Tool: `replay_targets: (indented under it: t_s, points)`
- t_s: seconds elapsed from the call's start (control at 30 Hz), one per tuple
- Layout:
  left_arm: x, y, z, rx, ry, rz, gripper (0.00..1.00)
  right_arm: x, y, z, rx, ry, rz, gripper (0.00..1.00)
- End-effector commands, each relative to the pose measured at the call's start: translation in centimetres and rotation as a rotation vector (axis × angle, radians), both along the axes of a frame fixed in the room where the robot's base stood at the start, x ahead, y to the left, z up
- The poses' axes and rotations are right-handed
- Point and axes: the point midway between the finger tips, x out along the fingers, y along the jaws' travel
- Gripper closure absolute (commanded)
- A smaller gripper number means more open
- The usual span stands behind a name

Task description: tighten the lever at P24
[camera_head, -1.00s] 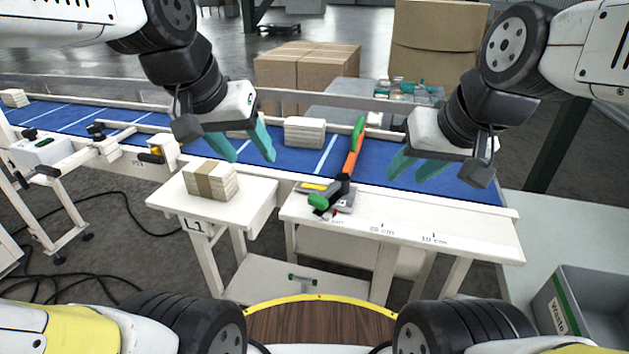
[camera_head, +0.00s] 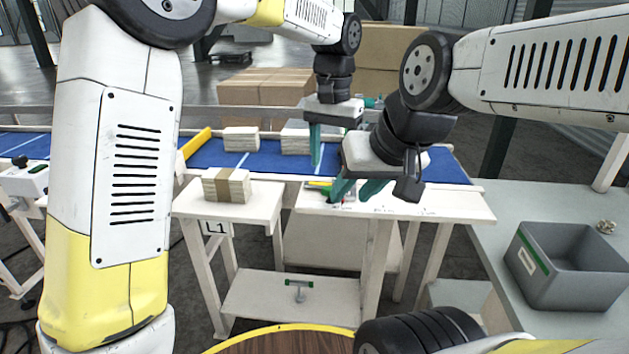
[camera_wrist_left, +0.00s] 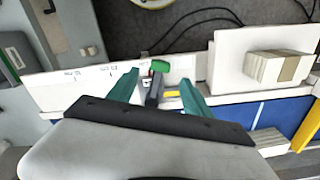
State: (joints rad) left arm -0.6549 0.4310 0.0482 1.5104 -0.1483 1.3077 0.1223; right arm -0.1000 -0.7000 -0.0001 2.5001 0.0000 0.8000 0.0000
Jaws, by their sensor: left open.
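A lever with a green knob (camera_wrist_left: 160,66) and dark arm shows between the fingers of my left gripper (camera_wrist_left: 157,90) in the left wrist view. That gripper is open around the lever's line; I cannot tell whether it touches. In the head view one teal finger of my left gripper (camera_head: 316,150) points down over the belt's near edge. My right gripper (camera_head: 354,193) is open over the scaled white table (camera_head: 440,207), in front of the lever. Only a small green and yellow part of the fixture (camera_head: 319,184) shows beside it. No P24 label is readable.
A banded stack (camera_head: 227,186) sits on the L1 table (camera_head: 190,205). Wooden stacks and a yellow bar (camera_head: 197,143) lie on or over the blue belt (camera_head: 205,155). A grey waste bin (camera_head: 570,270) stands at right. My two grippers are close together in the head view.

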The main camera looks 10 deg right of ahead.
Motion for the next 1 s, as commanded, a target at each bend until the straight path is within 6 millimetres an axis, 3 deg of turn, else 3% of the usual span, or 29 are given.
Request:
replay_targets:
  t_s: [0.2, 0.4, 0.77, 1.0]
  points:
    - [-0.1, 0.1, -3.6, 0.002, 0.002, 0.001, 0.42, 0.0, 0.0, 0.0, 0.000, 0.000, 0.000, 0.64]
    - [-0.1, 0.1, -6.1, 0.001, 0.002, 0.001, 0.42, 0.0, 0.0, 0.0, 0.000, 0.000, 0.000, 0.64]
    - [0.0, 0.1, -6.7, -0.001, 0.000, 0.002, 0.42, 0.0, 0.0, 0.0, 0.000, 0.000, 0.000, 0.64]
    - [0.0, 0.1, -6.7, -0.001, 0.000, 0.002, 0.87, 0.0, 0.0, 0.0, 0.000, 0.000, 0.000, 0.64]
